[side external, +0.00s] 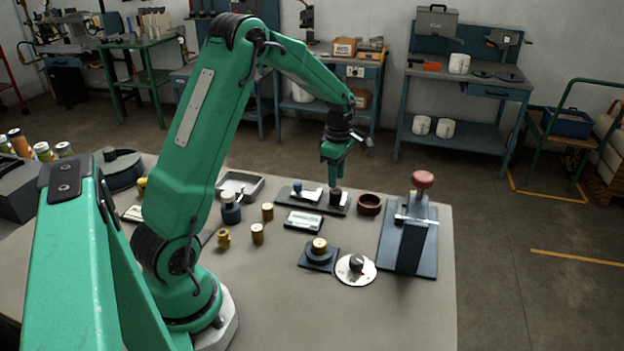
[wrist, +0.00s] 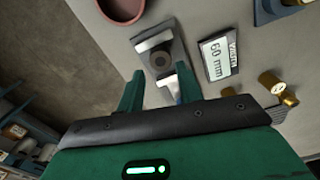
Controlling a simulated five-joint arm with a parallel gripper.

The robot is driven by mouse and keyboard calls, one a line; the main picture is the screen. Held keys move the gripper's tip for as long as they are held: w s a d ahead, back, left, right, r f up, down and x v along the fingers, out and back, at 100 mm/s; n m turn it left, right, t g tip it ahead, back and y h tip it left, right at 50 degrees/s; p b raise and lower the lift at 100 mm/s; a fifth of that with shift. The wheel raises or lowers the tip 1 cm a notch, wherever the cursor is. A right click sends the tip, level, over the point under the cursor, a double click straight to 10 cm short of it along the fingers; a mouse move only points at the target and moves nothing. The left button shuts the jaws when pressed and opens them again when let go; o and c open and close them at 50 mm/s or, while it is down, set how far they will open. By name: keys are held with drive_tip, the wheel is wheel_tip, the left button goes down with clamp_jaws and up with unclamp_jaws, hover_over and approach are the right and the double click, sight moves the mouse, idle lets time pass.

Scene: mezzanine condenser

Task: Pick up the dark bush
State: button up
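The dark bush (side external: 336,197) stands upright near the right end of a dark fixture plate (side external: 320,209) with light metal pieces and a blue knob (side external: 297,187). In the wrist view the bush (wrist: 160,61) shows as a small dark round top on the plate, just beyond my fingertips. My gripper (side external: 334,182) points down right above the bush. In the wrist view its two green fingers (wrist: 159,72) are apart, with no object seen clamped between them. I cannot tell whether the tips reach down beside the bush.
A brown ring-like dish (side external: 369,204) stands just right of the plate, with a red-knobbed press (side external: 410,240) beyond it. A label block (side external: 304,221), several brass bushes (side external: 257,234), a black-based brass piece (side external: 319,254) and a metal disc (side external: 356,270) lie nearer. The front table area is clear.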

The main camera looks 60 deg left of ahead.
sight(336, 190)
drive_tip(key=shift+f, duration=0.35)
drive_tip(key=shift+f, duration=0.15)
drive_tip(key=shift+f, duration=2.45)
drive_tip(key=shift+c, duration=0.5)
drive_tip(key=c, duration=0.6)
drive_tip(key=shift+o, duration=0.2)
drive_tip(key=shift+r, duration=0.15)
